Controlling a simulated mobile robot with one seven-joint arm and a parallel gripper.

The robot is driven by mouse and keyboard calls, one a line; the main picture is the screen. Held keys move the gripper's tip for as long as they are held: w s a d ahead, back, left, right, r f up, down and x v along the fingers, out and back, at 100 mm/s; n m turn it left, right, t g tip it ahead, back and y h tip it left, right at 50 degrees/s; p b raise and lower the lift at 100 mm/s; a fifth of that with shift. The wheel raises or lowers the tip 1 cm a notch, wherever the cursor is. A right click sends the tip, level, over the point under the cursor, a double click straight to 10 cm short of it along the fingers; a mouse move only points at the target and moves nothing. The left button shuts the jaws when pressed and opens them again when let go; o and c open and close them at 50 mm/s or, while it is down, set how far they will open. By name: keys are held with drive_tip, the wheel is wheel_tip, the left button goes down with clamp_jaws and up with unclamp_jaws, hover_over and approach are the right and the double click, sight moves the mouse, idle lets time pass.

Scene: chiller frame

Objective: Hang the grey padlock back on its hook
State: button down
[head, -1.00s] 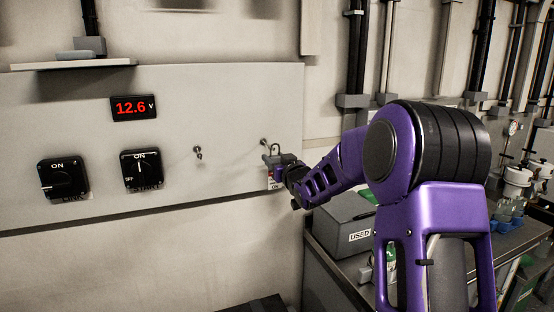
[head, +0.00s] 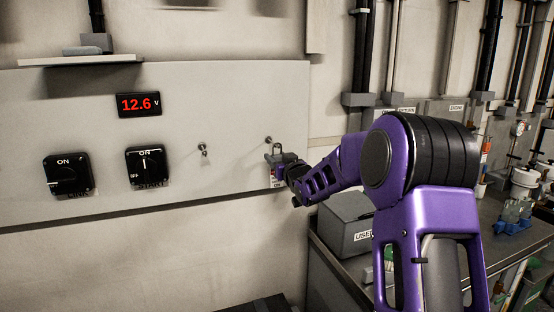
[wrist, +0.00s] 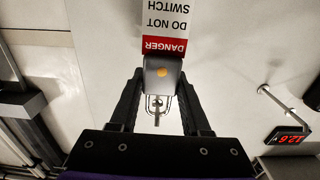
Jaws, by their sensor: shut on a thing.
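My gripper (wrist: 160,97) is shut on the grey padlock (wrist: 163,73), one finger on each side of its body. The padlock also shows in the head view (head: 272,158), upright with its shackle on top, close to the panel. A red and white danger tag (wrist: 166,22) is at the padlock's lower end, upside down in the wrist view. The right-hand hook (head: 268,139) sticks out of the panel just above and left of the shackle. In the wrist view a metal peg (wrist: 157,118) shows in line with the shackle. I cannot tell whether the shackle is around it.
A second hook (head: 203,147) is further left on the pale panel (head: 235,100). Two black rotary switches (head: 67,174) (head: 147,166) and a red 12.6 V display (head: 139,104) are left of that. A grey box (head: 345,222) stands on the bench at right, below my arm.

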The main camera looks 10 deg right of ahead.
drive_tip(key=shift+c, duration=1.4)
unclamp_jaws()
